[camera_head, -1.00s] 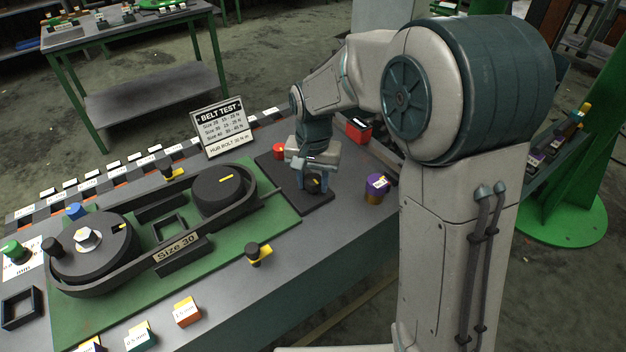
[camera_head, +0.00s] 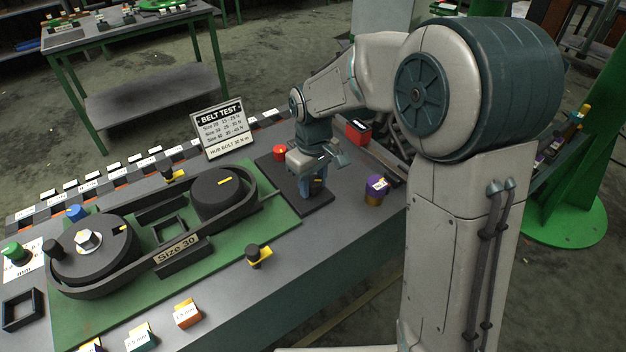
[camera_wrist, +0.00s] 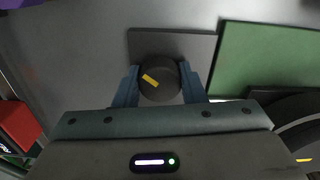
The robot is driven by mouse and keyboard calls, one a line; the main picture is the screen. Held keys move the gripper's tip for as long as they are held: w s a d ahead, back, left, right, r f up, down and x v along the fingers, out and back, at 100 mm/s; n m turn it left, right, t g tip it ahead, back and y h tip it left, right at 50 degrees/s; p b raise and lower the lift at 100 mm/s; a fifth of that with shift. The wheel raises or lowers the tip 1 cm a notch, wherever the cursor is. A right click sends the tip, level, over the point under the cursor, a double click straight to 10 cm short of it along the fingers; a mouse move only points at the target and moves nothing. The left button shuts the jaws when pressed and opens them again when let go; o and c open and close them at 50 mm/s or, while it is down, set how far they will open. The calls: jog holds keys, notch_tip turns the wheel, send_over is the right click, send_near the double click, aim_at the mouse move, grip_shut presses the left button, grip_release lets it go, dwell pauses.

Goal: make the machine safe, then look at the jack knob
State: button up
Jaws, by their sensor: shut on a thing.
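My gripper (camera_head: 313,190) points down over the dark plate (camera_head: 268,168) at the right end of the bench machine. In the wrist view its blue fingers (camera_wrist: 160,88) are shut on a round black knob (camera_wrist: 160,86) with a yellow mark. The fingers partly hide this knob (camera_head: 318,182) in the head view. A red button (camera_head: 279,153) stands behind it on the same plate. Two small black knobs with yellow parts stand at the green base, one in front (camera_head: 258,254) and one behind (camera_head: 170,173). I cannot tell which knob is the jack knob.
A purple-topped cup (camera_head: 376,190) and a red box (camera_head: 358,132) stand near my gripper. A belt test sign (camera_head: 219,130) stands behind. Small labelled blocks (camera_head: 187,312) line the front.

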aim_at(313, 180)
jog(key=n+p, duration=0.1)
jog(key=n, duration=0.4)
jog(key=shift+r+n, duration=0.1)
jog(key=shift+n, duration=0.2)
dwell(0.5)
jog(key=o, duration=1)
notch_tip(313, 180, up, 14)
jog(key=s+d+f+m+t, duration=0.1)
jog(key=s+d+f+m, duration=0.1)
jog(key=s+d+m, duration=0.5)
jog(key=s+d+f+m+t, duration=0.2)
jog(key=s+d+m, duration=0.4)
jog(key=s, duration=0.6)
jog(key=shift+d+f+m, duration=0.4)
jog(key=shift+f, duration=0.2)
